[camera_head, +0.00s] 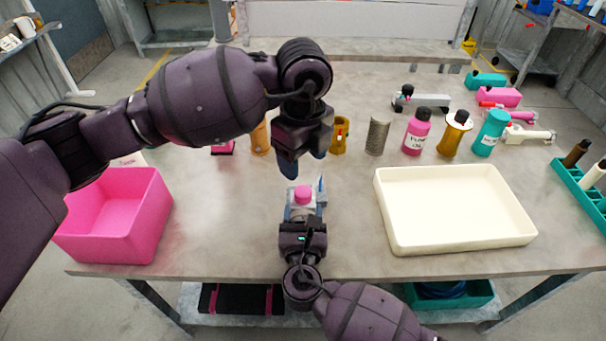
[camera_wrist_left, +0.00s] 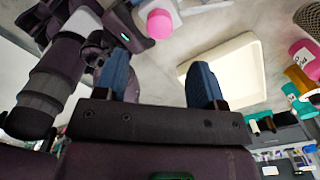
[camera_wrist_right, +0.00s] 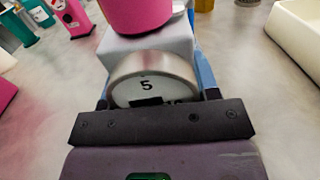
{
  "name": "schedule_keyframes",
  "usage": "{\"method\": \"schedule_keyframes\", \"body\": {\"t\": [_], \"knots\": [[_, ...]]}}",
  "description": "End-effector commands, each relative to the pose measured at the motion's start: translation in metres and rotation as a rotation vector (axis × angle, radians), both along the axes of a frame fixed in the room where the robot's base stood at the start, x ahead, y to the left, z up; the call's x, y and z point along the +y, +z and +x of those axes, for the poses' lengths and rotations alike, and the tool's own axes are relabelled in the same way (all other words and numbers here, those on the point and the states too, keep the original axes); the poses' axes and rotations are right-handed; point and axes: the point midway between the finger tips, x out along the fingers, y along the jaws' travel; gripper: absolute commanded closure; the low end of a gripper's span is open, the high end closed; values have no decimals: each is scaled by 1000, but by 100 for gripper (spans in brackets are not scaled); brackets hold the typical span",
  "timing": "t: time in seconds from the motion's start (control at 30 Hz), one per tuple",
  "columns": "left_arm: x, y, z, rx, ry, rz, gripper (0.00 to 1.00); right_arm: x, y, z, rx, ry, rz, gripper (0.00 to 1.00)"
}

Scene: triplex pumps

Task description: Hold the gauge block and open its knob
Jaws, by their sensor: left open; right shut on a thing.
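The gauge block (camera_head: 300,210) is a light grey block with a pink knob (camera_head: 303,194) on top. It stands near the front middle of the table. My left gripper (camera_head: 303,168) is open and empty, above and beyond the knob. In the left wrist view the knob (camera_wrist_left: 159,23) lies past the open fingers, apart from them.
A pink bin (camera_head: 115,215) stands at the left and a cream tray (camera_head: 455,210) at the right. Behind stand a pink bottle (camera_head: 416,135), a teal bottle (camera_head: 487,135), a grey mesh cylinder (camera_head: 377,137) and a yellow part (camera_head: 340,135). Table around the block is clear.

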Motion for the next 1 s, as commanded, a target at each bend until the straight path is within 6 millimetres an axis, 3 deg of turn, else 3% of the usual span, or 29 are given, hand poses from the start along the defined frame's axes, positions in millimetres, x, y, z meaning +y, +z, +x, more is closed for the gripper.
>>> {"method": "schedule_keyframes", "body": {"t": [0.1,0.3,0.73,0.77,0.93,1.0], "knots": [[0,17,0,-2,-1,-1,37,0,-1,0,1,0,-1,83],[0,32,0,-1,0,-1,37,0,-1,0,1,0,-1,83],[0,34,0,0,0,0,37,0,0,0,1,0,0,83],[0,34,0,0,0,0,37,0,0,0,1,0,0,40],[0,34,0,0,0,0,37,0,0,0,1,0,0,15],[0,34,0,0,0,0,37,0,0,0,0,0,0,15]]}}
